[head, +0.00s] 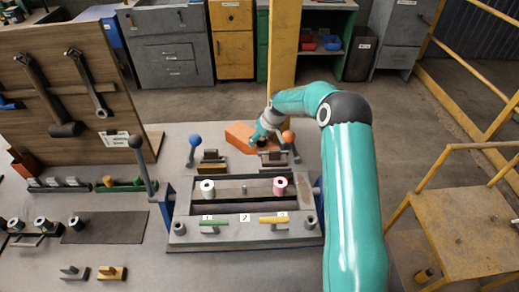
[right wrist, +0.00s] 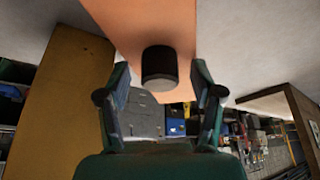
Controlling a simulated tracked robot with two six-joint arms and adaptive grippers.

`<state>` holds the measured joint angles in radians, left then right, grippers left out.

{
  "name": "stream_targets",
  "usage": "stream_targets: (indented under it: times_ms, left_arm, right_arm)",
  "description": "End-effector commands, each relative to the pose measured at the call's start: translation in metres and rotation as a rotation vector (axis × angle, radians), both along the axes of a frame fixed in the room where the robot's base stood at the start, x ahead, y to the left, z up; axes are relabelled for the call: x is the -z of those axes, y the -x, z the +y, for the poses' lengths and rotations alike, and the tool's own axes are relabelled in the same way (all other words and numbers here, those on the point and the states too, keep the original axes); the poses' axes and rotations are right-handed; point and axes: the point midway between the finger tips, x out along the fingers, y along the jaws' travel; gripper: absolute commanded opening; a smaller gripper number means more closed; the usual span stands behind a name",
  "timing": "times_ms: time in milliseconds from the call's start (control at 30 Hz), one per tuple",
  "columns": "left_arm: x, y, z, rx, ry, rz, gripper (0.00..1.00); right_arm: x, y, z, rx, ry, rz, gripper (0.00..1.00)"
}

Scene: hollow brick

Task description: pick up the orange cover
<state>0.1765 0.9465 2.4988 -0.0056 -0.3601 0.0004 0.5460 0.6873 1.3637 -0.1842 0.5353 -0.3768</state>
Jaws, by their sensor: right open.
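The orange cover (head: 238,132) lies on the grey table behind the fixture, partly hidden by my right gripper. In the right wrist view the orange cover (right wrist: 145,22) fills the top middle, and its dark round knob (right wrist: 159,68) shows between the fingers. My right gripper (head: 262,139) is at the cover in the head view. In the right wrist view its two fingers (right wrist: 160,84) are spread, one on each side of the knob, with a gap on both sides. My left gripper is not in view.
A wooden tool board (head: 60,90) stands at left.

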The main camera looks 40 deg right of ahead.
Motion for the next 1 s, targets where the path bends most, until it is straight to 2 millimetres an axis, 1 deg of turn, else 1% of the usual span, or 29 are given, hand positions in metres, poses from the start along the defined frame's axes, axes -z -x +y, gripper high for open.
stream_targets:
  times_ms: [233,267,300,367,400,633,1000]
  left_arm:
    - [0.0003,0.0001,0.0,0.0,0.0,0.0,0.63]
    - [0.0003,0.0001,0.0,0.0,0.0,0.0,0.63]
    - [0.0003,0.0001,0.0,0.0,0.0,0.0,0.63]
    - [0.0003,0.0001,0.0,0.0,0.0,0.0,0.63]
    - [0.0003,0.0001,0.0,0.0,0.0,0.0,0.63]
    - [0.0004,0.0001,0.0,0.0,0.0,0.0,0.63]
    - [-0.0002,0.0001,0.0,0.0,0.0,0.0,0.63]
  right_arm:
    - [0.0017,-0.0013,-0.0004,0.0,0.001,-0.001,0.66]
    - [0.0017,-0.0013,-0.0004,0.0,0.001,-0.001,0.63]
    - [0.0018,-0.0012,-0.0004,0.0,0.001,-0.001,0.56]
    - [0.0018,-0.0012,-0.0003,0.0,0.001,-0.001,0.46]
    - [0.0017,-0.0011,-0.0003,0.0,0.001,-0.001,0.39]
    - [0.002,-0.001,-0.0001,0.0,0.0,0.0,0.01]
    - [-0.0006,-0.0014,0.0,-0.001,0.0,0.0,0.0]
